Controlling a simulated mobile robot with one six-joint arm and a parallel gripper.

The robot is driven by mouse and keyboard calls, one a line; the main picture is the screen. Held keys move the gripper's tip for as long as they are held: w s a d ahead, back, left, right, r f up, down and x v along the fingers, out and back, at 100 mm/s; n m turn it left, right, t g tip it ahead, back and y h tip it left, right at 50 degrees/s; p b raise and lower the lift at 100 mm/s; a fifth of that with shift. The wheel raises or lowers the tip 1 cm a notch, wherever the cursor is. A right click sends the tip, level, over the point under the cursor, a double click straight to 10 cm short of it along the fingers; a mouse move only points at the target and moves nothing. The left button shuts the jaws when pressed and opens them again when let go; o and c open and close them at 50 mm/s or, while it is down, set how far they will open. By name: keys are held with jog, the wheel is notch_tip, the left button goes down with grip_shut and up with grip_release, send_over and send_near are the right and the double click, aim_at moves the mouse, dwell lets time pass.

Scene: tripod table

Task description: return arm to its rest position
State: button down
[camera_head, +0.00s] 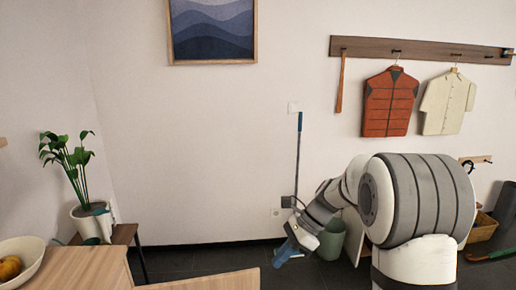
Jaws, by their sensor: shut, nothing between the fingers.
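My arm reaches in from the right, with a large grey-and-white joint in front. Its thinner links run down and left to my gripper (291,246), low in the middle of the view. My gripper is small in the picture and appears shut, with nothing seen held in it. It hangs in front of the wall and dark floor, right of the wooden tabletop (85,268) and apart from it. Blue shows at the arm's end; I cannot tell whether it is part of my gripper or something behind it.
A white bowl (32,262) with orange fruit (9,267) stands at the lower left. A potted plant (88,222) stands behind it. A blue-handled pole (298,150) and a green bin (332,240) are behind my arm. Clothes (388,103) hang at upper right. Space above my gripper looks clear.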

jog(key=s+d+r+n+t+h+p, duration=0.1)
jog(key=s+d+r+n+h, duration=0.1)
jog(key=s+n, duration=0.3)
jog(key=s+d+r+n+t+h+p, duration=0.1)
jog(key=s+d+r+n+t+h, duration=0.1)
jog(key=s+n, duration=0.4)
jog(key=s+d+r+n+t+h+p, duration=0.1)
jog(key=s+d+n, duration=0.4)
jog(key=s, duration=0.5)
notch_tip(320, 180, up, 3)
jog(key=t+h, duration=0.1)
jog(key=h, duration=0.1)
jog(key=shift+s+d+f+n+h+p, duration=0.2)
jog(key=shift+s+n+h+p, duration=0.1)
jog(key=shift+n+p, duration=0.1)
